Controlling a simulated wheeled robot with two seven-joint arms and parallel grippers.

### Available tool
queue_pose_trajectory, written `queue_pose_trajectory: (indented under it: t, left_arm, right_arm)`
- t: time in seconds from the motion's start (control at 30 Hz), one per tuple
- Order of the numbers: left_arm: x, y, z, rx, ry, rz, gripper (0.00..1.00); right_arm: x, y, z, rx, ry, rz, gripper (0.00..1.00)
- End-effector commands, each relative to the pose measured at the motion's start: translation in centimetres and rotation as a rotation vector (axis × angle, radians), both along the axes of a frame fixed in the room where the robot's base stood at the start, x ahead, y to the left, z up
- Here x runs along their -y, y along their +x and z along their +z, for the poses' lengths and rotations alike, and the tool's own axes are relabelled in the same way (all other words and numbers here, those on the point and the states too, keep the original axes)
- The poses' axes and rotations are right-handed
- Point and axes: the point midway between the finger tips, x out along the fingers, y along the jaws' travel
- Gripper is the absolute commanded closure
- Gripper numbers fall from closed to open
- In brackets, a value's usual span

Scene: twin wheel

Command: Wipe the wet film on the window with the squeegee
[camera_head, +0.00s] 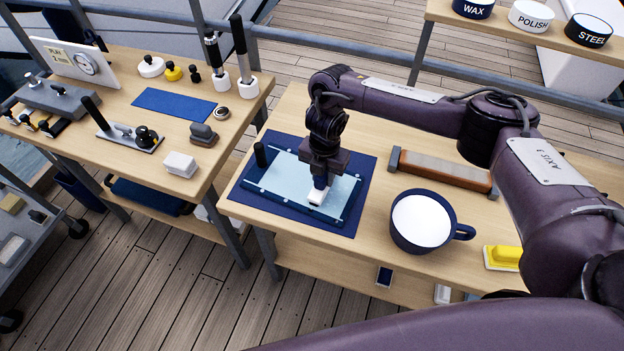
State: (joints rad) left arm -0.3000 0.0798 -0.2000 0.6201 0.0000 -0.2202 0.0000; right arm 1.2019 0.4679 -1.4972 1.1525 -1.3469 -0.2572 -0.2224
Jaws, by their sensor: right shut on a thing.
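The window is a light-blue pane (290,183) in a dark blue frame with small light studs. It lies flat on a dark blue mat (244,197) on the right-hand table. My right gripper (321,181) points down over the pane's right part, shut on a small tool with a white block (317,196) at its lower end, which I take to be the squeegee. Its upper part is hidden by the jaws. The block is at the pane, but I cannot tell whether it touches. The wet film cannot be told apart from the pale pane. My left gripper is out of view.
A large dark blue mug (409,243) with white contents stands right of the mat. Behind it lies a long brown block in a holder (445,171). A yellow-handled tool (503,257) lies further right. A black upright handle (262,155) stands at the window's left edge. The left table (235,113) is crowded.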

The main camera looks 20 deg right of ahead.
Motion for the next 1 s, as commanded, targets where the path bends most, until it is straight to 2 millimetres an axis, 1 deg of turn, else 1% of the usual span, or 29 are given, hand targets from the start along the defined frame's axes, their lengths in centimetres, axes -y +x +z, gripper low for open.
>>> queue_pose_trajectory:
  t: [0.03,0.1,0.7,0.77,0.9,1.0]
  left_arm:
    - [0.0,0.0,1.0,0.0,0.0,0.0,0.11]
    - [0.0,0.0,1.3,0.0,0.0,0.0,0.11]
    - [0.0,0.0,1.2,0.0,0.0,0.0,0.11]
    - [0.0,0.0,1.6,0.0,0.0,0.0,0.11]
    - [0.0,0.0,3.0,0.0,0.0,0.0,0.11]
    - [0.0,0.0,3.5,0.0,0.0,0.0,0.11]
  right_arm:
    - [0.6,-0.5,0.5,-0.001,0.0,-0.002,0.98]
    - [1.0,-0.9,0.3,-0.002,0.001,-0.001,0.98]
    - [1.3,-1.1,0.0,0.001,0.001,-0.001,0.98]
    - [1.7,-1.4,0.2,0.0,0.0,-0.001,0.98]
    - [3.2,-2.7,0.4,-0.002,-0.001,-0.003,0.98]
    - [4.0,-3.4,0.2,-0.002,0.001,-0.001,0.98]
